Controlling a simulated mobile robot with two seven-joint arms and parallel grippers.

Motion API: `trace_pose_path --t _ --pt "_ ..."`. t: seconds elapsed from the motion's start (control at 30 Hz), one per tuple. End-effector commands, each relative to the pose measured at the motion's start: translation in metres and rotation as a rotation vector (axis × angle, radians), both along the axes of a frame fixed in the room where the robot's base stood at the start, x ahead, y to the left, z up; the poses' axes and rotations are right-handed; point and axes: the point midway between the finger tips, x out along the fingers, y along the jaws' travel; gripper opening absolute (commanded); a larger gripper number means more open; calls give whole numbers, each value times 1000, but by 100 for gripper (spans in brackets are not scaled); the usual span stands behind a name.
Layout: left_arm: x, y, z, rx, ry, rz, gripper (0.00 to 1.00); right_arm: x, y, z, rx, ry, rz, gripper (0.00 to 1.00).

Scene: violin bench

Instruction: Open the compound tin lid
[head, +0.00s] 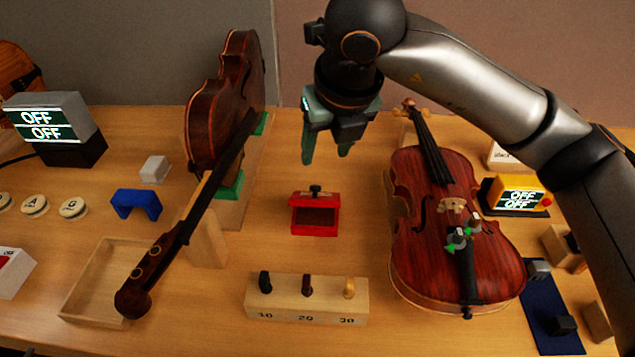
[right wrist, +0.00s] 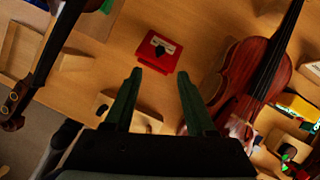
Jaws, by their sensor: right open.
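The compound tin (head: 315,224) is a small red box in the middle of the bench. A black knob (head: 315,190) stands at its far edge, and a dark area shows within the red rim. I cannot tell for certain how far the lid is open. In the right wrist view the tin (right wrist: 150,64) is ahead of the fingers, with a pale strip beside the knob. My right gripper (head: 326,153) is open and empty, above and behind the tin, apart from it. My left gripper is not in view.
A violin (head: 420,225) lies right of the tin, and another (head: 217,125) stands tilted at left. A wooden block (head: 275,300) with pegs is in front. A blue stand (head: 136,203) and wooden tray (head: 72,290) are at left. Bare bench surrounds the tin.

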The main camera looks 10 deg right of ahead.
Motion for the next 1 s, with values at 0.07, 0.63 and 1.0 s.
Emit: trace_pose_path --t 0.07,0.63,1.0 --pt "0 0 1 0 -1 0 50 3 0 -9 -1 5 -1 56" --pt "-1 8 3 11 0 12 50 41 8 -102 -2 7 1 56" --pt "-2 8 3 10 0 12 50 45 9 -111 -1 4 2 56"
